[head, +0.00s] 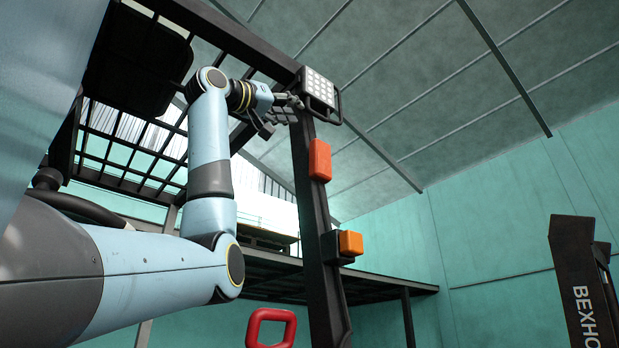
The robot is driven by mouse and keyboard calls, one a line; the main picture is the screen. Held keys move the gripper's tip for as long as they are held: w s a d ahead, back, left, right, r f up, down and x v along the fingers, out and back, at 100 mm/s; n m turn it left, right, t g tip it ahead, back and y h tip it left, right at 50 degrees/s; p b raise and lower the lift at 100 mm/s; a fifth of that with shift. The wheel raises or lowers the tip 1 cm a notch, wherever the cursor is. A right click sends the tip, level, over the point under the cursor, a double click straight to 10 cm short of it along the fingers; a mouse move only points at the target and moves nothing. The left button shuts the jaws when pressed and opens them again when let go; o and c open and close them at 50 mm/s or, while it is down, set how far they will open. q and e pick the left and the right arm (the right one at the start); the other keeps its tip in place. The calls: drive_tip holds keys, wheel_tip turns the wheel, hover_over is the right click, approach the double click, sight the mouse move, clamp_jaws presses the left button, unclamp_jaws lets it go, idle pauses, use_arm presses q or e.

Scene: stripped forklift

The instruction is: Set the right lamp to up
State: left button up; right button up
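The lamp (318,88) is a square black-framed work light with a grid of white cells and a handle loop. It sits at the top of the black forklift post (303,185), and its face is turned to the right and toward me. My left gripper (290,101) reaches up from the left and is at the lamp's left side, by its frame. The fingertips are small and partly lost against the dark post, so I cannot tell whether they touch or grip the lamp. My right gripper is not in view.
An orange-red light (320,160) and an amber light (350,243) are on the post below the lamp. A red handle (271,328) is at the bottom. A black overhead grille (135,130) is behind my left arm. A dark BEXHO-lettered part (580,285) stands at right.

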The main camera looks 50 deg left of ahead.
sight(314, 115)
use_arm(q)
drive_tip(key=p+x, duration=0.3)
drive_tip(key=x, duration=0.5)
drive_tip(key=shift+a+p, duration=0.1)
drive_tip(key=shift+p, duration=0.25)
drive_tip(key=shift+w+d+r, duration=0.15)
drive_tip(key=shift+w+d, duration=0.05)
drive_tip(key=shift+w, duration=0.2)
drive_tip(key=shift+a, duration=0.1)
drive_tip(key=c, duration=0.5)
clamp_jaws()
